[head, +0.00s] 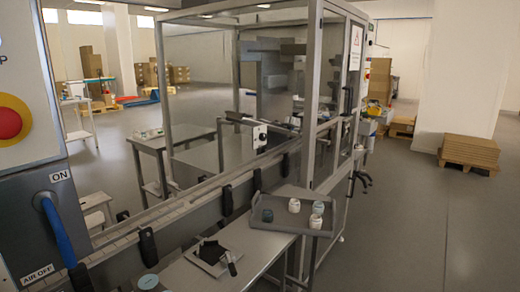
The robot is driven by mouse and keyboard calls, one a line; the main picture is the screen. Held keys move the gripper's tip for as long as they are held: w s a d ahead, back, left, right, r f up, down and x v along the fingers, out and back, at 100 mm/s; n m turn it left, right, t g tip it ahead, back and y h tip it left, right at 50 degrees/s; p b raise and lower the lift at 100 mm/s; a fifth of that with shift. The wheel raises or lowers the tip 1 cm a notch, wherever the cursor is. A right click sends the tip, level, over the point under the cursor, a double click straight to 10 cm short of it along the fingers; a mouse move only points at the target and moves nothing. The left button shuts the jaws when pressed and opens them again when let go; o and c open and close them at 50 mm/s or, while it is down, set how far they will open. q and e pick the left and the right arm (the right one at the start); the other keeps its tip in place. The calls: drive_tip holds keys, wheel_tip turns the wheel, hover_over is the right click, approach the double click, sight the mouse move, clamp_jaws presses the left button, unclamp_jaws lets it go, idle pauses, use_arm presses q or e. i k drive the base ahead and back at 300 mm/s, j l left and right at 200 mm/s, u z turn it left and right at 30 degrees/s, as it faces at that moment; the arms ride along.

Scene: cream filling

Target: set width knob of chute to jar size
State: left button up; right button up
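A small pale box with a dark round knob (262,137) sits inside the framed enclosure, above the conveyor. It may be the width knob of the chute, but any markings are too small to read. Metal guide parts (240,118) lie beside it, and I cannot tell which part is the chute. Small jars, including a white one (294,206), stand in a grey tray (283,226) at the front right. A dark round item (267,215) is also in the tray. Neither of my grippers is in view.
The conveyor (180,205) runs diagonally with black rail brackets. Enclosure posts (311,95) stand around the knob box. A control panel with a red button (9,123) and a blue lever (57,232) is at the left. Open floor (400,230) lies at right.

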sight(262, 135)
drive_tip(key=i+l+u, duration=0.45)
drive_tip(key=i+l, duration=0.35)
drive_tip(key=i, duration=0.15)
